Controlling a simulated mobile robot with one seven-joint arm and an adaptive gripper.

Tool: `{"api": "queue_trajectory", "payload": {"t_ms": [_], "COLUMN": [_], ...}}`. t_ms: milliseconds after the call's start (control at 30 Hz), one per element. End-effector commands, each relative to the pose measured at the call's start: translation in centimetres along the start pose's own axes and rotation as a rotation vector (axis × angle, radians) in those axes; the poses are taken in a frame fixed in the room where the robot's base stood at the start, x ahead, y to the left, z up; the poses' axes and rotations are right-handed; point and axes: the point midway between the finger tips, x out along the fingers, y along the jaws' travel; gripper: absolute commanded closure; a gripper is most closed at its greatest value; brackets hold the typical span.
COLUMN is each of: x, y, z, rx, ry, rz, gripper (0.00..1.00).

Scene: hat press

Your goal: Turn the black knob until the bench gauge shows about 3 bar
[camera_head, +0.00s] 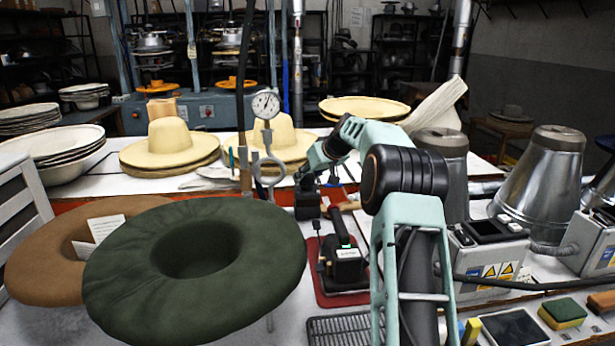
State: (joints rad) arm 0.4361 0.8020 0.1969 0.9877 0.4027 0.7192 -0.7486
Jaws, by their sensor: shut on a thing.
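The bench gauge (265,103) is a round white dial on a stand behind the felt hats. Its dark needle points up and slightly right, but its numbers are too small to read. My gripper (308,207) points down, right of and below the gauge, and is small and dark in this view. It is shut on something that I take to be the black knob. The knob itself cannot be made out against the dark gripper, and its turn angle is hidden.
A green felt hat (270,250) and a brown one (45,262) fill the front left. A black iron-like tool (347,257) stands on a red mat (342,298) below my gripper. Straw hats (170,143) lie behind. Metal cones (543,180) and control boxes crowd the right.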

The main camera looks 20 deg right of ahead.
Motion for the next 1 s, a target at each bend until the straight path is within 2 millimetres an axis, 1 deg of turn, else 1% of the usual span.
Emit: {"api": "queue_trajectory", "payload": {"t_ms": [500,533,600,867,1000], "x": [0.13,0.13,0.13,0.03,-0.86], "y": [-0.03,-0.04,-0.03,0.00,0.05], "z": [0.23,0.23,0.22,0.11,0.01], "rx": [-0.014,-0.014,-0.014,-0.014,-0.014], "ry": [-0.006,-0.006,-0.006,-0.003,-0.002], "rz": [-0.016,-0.016,-0.016,-0.015,-0.014], "gripper": [0.87,0.61,0.55,0.55,0.55]}}
